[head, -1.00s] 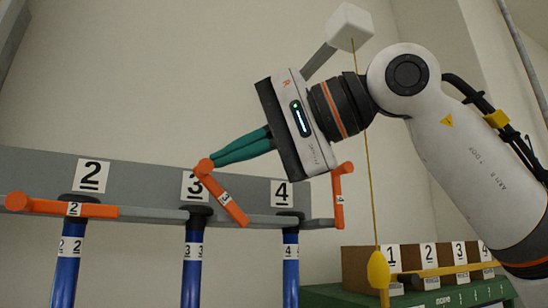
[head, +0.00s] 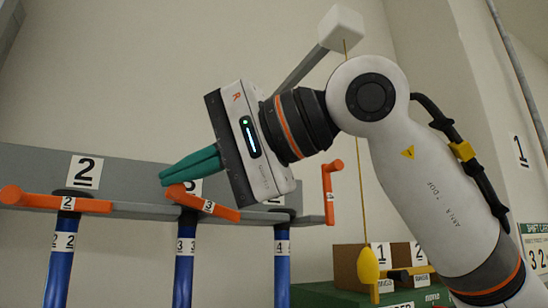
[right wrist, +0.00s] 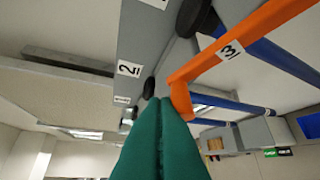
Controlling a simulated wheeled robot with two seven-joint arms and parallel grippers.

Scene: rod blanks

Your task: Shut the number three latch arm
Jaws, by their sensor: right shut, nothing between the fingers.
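The number three latch arm (head: 222,211) is an orange bar with a "3" label, lying across the top of the blue number three rod (head: 183,265), tilted slightly down to the right. In the right wrist view the latch arm (right wrist: 262,32) runs to the upper right, its bent end beside my fingertips. My right gripper (head: 162,178) has green fingers pressed together and empty, at the latch arm's left end; it also shows in the wrist view (right wrist: 160,102). The fingers appear to touch or nearly touch that end. My left gripper is out of view.
The number two latch arm (head: 90,206) lies nearly level across its rod (head: 60,270). The number four latch arm (head: 328,195) hangs upright. A grey rail (head: 130,172) runs behind. A yellow pull (head: 368,266) hangs on a cord near numbered boxes (head: 349,258).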

